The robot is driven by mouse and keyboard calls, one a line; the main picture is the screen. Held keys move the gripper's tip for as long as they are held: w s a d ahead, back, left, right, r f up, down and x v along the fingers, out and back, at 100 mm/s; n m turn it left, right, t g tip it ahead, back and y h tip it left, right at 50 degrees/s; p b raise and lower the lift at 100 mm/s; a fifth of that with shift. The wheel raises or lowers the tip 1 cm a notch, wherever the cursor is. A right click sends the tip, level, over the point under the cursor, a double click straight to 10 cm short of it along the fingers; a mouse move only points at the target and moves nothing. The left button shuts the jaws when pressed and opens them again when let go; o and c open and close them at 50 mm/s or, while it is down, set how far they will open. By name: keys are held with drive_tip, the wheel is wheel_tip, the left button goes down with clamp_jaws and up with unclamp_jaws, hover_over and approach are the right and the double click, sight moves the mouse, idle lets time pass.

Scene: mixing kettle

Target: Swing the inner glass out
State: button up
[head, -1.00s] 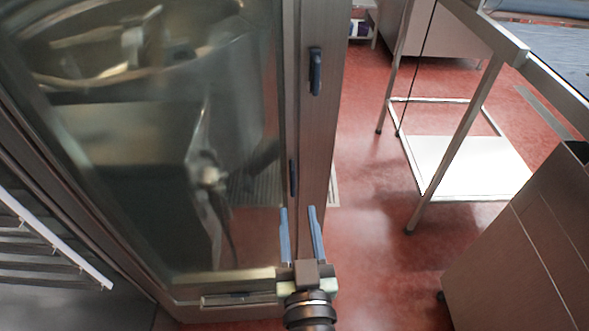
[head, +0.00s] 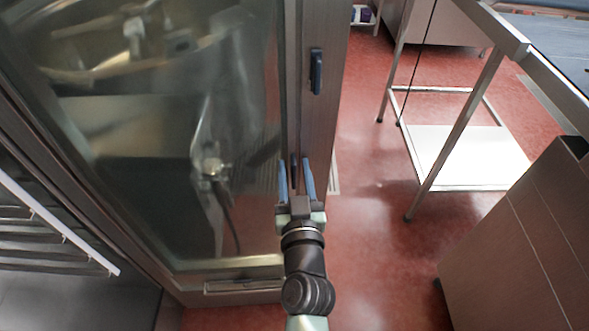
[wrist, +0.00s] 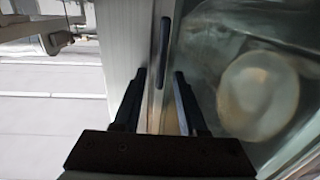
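The inner glass (head: 150,130) is a large framed pane at the left, with kettle parts visible through it or reflected in it. It also fills the right of the wrist view (wrist: 215,95). A slim dark handle (head: 294,168) sits upright on the frame at the pane's right edge. It also shows in the wrist view (wrist: 165,45), beyond the fingertips. My gripper (head: 295,163) is open, its blue-looking fingers apart on either side of the handle's lower part in the head view. In the wrist view my gripper (wrist: 160,74) spans the frame's edge strip. I cannot tell whether it touches.
A second dark handle (head: 317,70) is on the metal frame (head: 318,125) to the right. A steel table (head: 465,120) with a low white shelf (head: 465,157) and a steel cabinet (head: 530,230) stand at the right. The red floor (head: 370,240) between is clear.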

clamp_jaws()
idle(1.2)
